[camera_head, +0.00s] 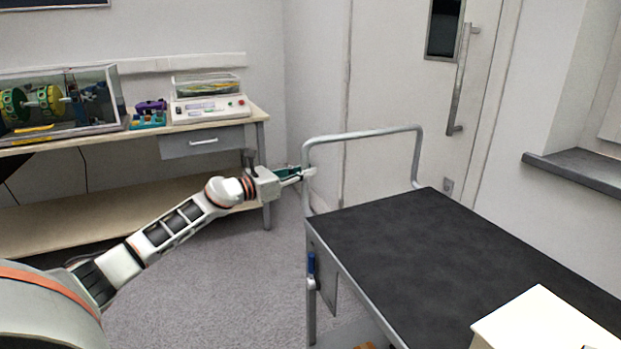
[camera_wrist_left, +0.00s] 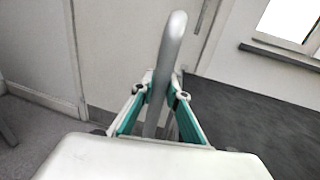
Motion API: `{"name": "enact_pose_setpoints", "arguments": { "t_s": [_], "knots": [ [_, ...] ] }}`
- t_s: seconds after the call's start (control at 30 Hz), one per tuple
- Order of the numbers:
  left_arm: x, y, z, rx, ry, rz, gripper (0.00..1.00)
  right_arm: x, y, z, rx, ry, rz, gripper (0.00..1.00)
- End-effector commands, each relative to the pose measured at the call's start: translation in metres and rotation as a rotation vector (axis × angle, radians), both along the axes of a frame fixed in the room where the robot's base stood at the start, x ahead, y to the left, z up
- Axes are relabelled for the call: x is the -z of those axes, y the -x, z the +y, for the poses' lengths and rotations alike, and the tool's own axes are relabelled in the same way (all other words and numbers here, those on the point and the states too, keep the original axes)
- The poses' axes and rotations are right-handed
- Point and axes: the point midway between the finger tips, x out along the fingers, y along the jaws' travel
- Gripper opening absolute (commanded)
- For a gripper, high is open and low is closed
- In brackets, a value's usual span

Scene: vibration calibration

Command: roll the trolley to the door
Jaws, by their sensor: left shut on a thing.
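The trolley (camera_head: 420,232) has a black top and a grey tubular handle (camera_head: 362,135) at its far end. My left gripper (camera_head: 309,173) is shut on the left upright of that handle. In the left wrist view the handle tube (camera_wrist_left: 165,75) stands between the two green-padded fingers of my left gripper (camera_wrist_left: 160,90). The door (camera_head: 415,110) is behind the trolley, pale, with a long vertical metal pull (camera_head: 463,80) and a dark window. It looks closed. My right gripper is not in view.
A white box (camera_head: 540,322) sits on the trolley's near right corner. A workbench (camera_head: 150,135) with a drawer and test equipment (camera_head: 208,108) stands at the left wall. A window sill (camera_head: 575,170) juts out at the right. Grey carpet (camera_head: 220,285) is clear left of the trolley.

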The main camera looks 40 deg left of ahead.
Motion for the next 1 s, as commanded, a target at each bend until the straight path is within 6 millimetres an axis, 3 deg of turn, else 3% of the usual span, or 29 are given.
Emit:
{"name": "enact_pose_setpoints", "arguments": {
  "t_s": [0.37,0.4,0.47,0.83,1.0],
  "knots": [
    [-0.002,0.000,0.001,0.001,0.000,-0.002,0.00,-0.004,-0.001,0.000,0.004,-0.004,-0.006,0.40],
    [-0.002,0.000,0.001,0.001,0.000,-0.002,0.17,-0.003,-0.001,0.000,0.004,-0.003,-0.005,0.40],
    [-0.002,0.000,0.001,0.001,0.000,-0.001,0.32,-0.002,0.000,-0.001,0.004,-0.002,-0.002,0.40],
    [0.000,0.001,0.001,0.001,0.000,0.001,0.32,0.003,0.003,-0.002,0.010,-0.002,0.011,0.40],
    [0.002,0.010,0.003,0.001,-0.001,0.003,0.32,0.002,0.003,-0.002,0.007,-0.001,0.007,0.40]
  ]
}}
